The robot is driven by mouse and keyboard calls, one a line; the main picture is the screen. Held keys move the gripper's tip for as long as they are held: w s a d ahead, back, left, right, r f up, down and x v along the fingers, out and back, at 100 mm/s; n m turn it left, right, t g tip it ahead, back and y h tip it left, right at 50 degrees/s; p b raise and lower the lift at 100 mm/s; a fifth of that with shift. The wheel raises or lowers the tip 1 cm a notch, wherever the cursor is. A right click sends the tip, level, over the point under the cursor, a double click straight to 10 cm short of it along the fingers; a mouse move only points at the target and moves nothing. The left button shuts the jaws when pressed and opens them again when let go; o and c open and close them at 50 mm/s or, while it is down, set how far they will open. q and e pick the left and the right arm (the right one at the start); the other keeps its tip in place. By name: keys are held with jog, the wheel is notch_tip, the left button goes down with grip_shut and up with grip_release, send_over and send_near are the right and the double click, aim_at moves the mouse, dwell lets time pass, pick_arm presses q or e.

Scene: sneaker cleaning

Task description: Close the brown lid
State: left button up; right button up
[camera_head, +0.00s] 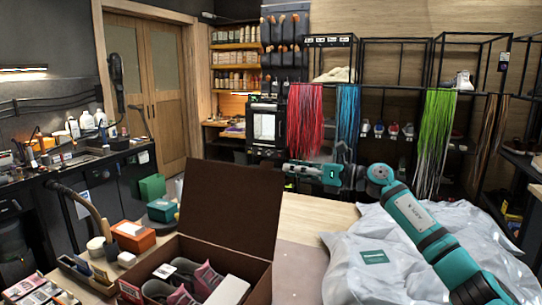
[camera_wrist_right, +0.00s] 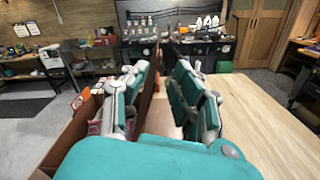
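The brown box (camera_head: 268,290) stands open on the table at the lower middle of the head view. Its brown lid (camera_head: 228,208) stands up at the box's far side. Sneakers (camera_head: 195,285) and white packing lie inside. My right gripper (camera_head: 300,172) is at the lid's upper right edge in the head view. In the right wrist view the gripper (camera_wrist_right: 163,70) has its two fingers apart, and the lid (camera_wrist_right: 151,92) shows edge-on between them, nearer the left finger. I cannot tell if it touches. My left gripper is not in view.
Silvery white bags (camera_head: 365,270) lie on the table to the right, under my right arm. An orange box (camera_head: 134,237), a green box (camera_head: 161,211) and small containers crowd the left. Bare wooden table (camera_wrist_right: 260,120) shows beside the lid.

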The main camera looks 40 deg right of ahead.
aim_at(271, 163)
jog(key=p+x, duration=0.3)
jog(key=x, duration=0.4)
grip_shut()
dwell(0.3)
